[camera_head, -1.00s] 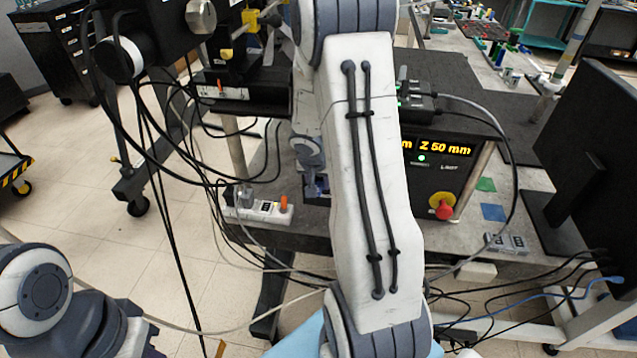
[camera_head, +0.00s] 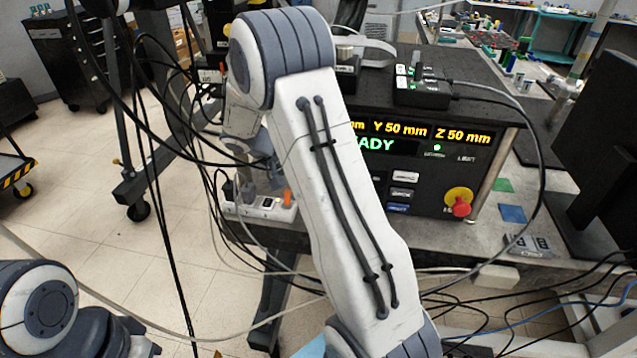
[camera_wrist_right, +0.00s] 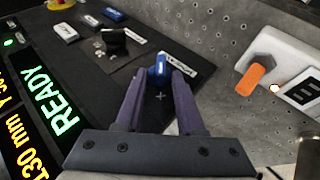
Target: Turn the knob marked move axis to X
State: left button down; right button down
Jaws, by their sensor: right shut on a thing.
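In the right wrist view, my right gripper (camera_wrist_right: 158,72) has its two purple fingers closed around a blue knob (camera_wrist_right: 159,73) on the black control panel (camera_wrist_right: 85,85). A white label (camera_wrist_right: 178,62) lies beside the knob; its print is too small to read, so I cannot confirm the knob's marking or setting. In the head view, my right arm covers the left part of the control panel (camera_head: 432,160), and the gripper and knob are hidden there. My left gripper is out of view.
The display (camera_head: 420,135) shows Y 50 mm, Z 50 mm and part of READY. A red emergency stop (camera_head: 461,208) on yellow sits right of several buttons. A power strip (camera_head: 262,207) with an orange switch is left of my arm. Loose cables hang around the bench.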

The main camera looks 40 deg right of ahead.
jog(key=shift+w+f+g+h+b, duration=0.1)
jog(key=shift+f+g+h+b, duration=0.15)
jog(key=shift+g+h, duration=0.2)
dwell(0.3)
jog(key=c, duration=0.9)
grip_release()
jog(key=shift+o, duration=0.2)
jog(key=shift+r, duration=0.1)
jog(key=v, duration=1)
jog(key=shift+a+r+b, duration=0.15)
jog(key=shift+b, duration=0.2)
jog(key=shift+w, duration=0.1)
